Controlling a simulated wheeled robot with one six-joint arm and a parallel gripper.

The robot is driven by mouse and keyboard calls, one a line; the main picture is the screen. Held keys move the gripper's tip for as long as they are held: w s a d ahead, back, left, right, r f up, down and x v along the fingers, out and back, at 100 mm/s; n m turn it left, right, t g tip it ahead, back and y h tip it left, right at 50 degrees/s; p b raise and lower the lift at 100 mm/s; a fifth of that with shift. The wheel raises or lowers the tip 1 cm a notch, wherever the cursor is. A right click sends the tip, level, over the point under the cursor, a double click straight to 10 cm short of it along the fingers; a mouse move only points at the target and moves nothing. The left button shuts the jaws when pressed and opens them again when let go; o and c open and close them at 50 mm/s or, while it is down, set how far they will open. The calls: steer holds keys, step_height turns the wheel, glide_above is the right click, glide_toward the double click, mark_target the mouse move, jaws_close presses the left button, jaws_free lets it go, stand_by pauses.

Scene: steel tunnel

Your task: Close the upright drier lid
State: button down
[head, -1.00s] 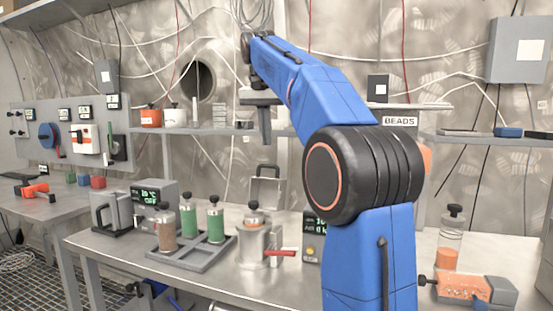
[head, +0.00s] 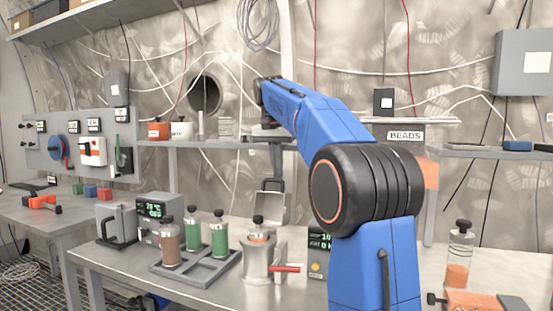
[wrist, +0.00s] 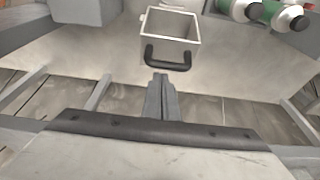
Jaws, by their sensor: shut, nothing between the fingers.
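The drier (wrist: 198,28) is an open square metal box in the wrist view, seen from above. My gripper (head: 278,174) is shut and empty, pointing down by the handle. In the wrist view its fingertips (wrist: 160,78) lie just below the handle, with a small gap in the picture.
A display unit (head: 318,265) stands to the right. A shelf (head: 210,142) runs along the wall behind.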

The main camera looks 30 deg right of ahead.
steer(key=shift+w+d+f, duration=0.1)
steer(key=shift+d+f, duration=0.05)
steer(key=shift+f, duration=0.5)
